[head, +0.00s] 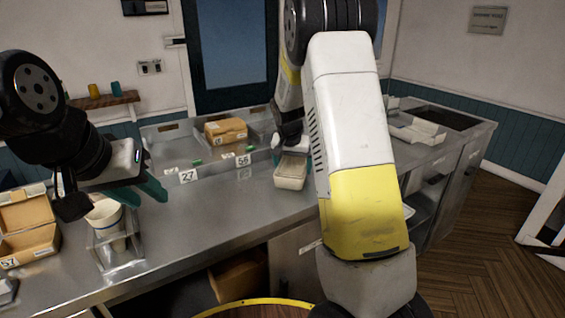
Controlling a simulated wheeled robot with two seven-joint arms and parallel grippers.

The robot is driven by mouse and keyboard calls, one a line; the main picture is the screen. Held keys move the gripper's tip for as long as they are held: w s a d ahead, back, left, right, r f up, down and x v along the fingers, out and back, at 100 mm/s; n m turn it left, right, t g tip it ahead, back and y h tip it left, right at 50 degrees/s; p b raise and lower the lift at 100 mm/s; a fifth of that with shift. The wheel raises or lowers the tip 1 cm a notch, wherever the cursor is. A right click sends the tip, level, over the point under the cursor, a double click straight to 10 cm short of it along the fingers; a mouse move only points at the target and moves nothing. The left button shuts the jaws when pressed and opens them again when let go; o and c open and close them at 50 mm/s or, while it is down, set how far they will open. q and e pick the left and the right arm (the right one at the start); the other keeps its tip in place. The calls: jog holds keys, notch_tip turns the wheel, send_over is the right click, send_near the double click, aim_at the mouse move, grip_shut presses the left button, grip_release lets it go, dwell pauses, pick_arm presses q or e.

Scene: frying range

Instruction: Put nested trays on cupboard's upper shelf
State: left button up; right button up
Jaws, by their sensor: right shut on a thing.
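A pale, whitish tray (291,173) is at the back edge of the steel counter, beside the number 56 label. I cannot tell how many trays are nested there. My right gripper (289,150) is shut on its far end; my arm partly hides the grip. My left gripper (108,192) is open and empty above the counter at left, over a white cup in a wire stand. An open cupboard bay (425,208) under the right part of the counter shows a shelf, partly hidden by my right arm. Another dark opening below the counter holds a brown box.
A steel counter (215,215) runs across the view. The white cup (104,213) and an open tan box (27,230) stand at left. A tan carton (226,131) sits in the back bay, and white open packaging (415,128) lies at right. The middle counter is clear.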

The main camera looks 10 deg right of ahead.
jog(key=shift+f, duration=0.15)
jog(key=o, duration=1.1)
jog(key=shift+o, duration=0.2)
